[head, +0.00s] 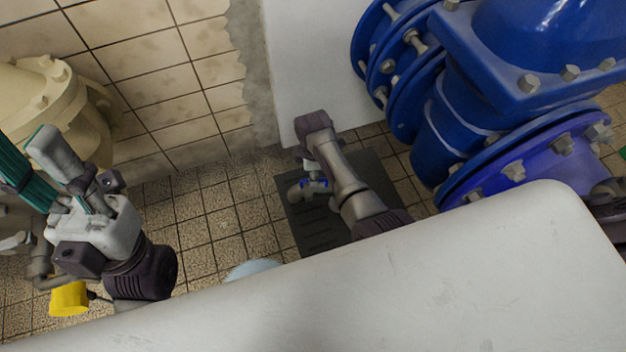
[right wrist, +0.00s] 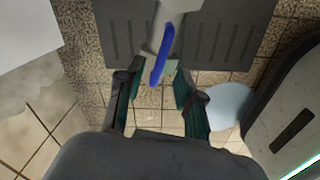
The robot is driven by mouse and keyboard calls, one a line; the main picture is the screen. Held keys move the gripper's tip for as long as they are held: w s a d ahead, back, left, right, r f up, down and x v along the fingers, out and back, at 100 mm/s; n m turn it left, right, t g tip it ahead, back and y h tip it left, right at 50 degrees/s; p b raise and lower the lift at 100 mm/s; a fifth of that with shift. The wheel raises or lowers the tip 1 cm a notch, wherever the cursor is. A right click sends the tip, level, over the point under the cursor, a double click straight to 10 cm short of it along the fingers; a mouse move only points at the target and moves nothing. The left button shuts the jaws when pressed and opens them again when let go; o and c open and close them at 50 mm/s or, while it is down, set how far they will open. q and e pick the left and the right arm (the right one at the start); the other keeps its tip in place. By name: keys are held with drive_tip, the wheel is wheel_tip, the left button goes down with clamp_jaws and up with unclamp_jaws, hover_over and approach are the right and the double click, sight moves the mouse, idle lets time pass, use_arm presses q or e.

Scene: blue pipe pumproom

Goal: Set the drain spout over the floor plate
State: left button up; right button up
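A pale spout with blue parts (head: 316,185) shows over the dark slotted floor plate (head: 345,238) in the head view, partly behind my right arm. In the right wrist view, a pale pipe (right wrist: 182,14) comes in from the top over the plate (right wrist: 228,35), with a blue lever (right wrist: 160,65) at its lower end. My right gripper (right wrist: 157,78) has its two teal-padded fingers apart, one on each side of the pipe's end and lever. Whether the pads touch them cannot be told. My left gripper (head: 48,185) is at the left edge of the head view, away from the plate, its tips unclear.
Large blue flanged pipework (head: 475,110) stands at the right beside a white plinth (head: 310,50). A light blue round thing (head: 252,268) is on the floor left of the plate. A cream flange (head: 60,95) and a yellow part (head: 68,298) are at the left. Tiled floor lies between.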

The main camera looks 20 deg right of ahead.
sight(318, 190)
wheel_tip(318, 190, down, 2)
drive_tip(key=shift+f+b, duration=0.1)
drive_tip(key=shift+b, duration=0.3)
clamp_jaws()
